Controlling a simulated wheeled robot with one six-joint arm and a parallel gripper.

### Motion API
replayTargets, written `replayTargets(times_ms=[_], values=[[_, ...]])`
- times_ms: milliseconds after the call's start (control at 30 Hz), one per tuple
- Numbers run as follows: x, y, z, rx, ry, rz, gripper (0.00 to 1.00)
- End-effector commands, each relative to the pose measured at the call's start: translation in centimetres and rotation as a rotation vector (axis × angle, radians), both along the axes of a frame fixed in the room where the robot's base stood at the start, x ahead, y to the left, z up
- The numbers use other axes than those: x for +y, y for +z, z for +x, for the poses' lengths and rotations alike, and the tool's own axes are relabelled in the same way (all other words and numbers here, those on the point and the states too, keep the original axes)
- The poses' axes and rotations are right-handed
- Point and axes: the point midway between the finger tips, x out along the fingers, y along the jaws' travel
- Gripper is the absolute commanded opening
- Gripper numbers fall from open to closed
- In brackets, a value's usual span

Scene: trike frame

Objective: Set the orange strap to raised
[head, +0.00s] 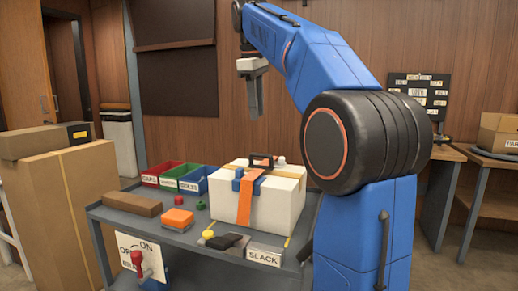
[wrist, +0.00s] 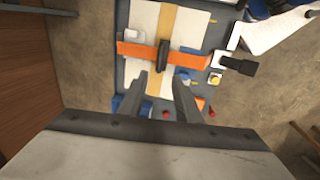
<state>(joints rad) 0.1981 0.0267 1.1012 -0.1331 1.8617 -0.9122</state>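The orange strap (head: 247,205) runs over the top of a white box (head: 285,205) and hangs down its front. A blue piece (head: 237,182) sits beside it on the top edge, and a black handle (head: 261,160) stands on the lid. In the wrist view the strap (wrist: 135,49) crosses the box (wrist: 142,18), with the handle over its middle. A "SLACK" label (head: 263,257) is on the cart's front edge. My gripper (head: 256,112) is high above the box, touching nothing. In the wrist view its fingers (wrist: 161,76) are apart and empty.
The grey cart (head: 165,238) also bears red, green and blue bins (head: 188,179), a brown block (head: 132,203), an orange block (head: 178,217), small knobs and a black lever (head: 226,241). A red ON/OFF switch (head: 138,260) is on its front. Cardboard boxes (head: 75,205) stand left.

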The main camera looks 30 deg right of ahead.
Motion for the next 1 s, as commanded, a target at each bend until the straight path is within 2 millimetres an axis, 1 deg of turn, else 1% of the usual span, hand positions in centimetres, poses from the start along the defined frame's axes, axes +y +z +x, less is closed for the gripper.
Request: replayTargets(times_ms=[33, 200, 600, 800, 1000], values=[[-0.1, -0.9, 0.0, 0.002, 0.0, 0.001, 0.31], [-0.6, -3.9, 0.4, 0.003, 0.0, 0.0, 0.31], [-1.6, -10.5, 1.2, 0.0, -0.001, 0.001, 0.31], [-1.9, -12.5, 1.5, 0.0, -0.001, 0.001, 0.31], [-2.0, -13.1, 1.6, -0.001, 0.0, 0.0, 0.31]])
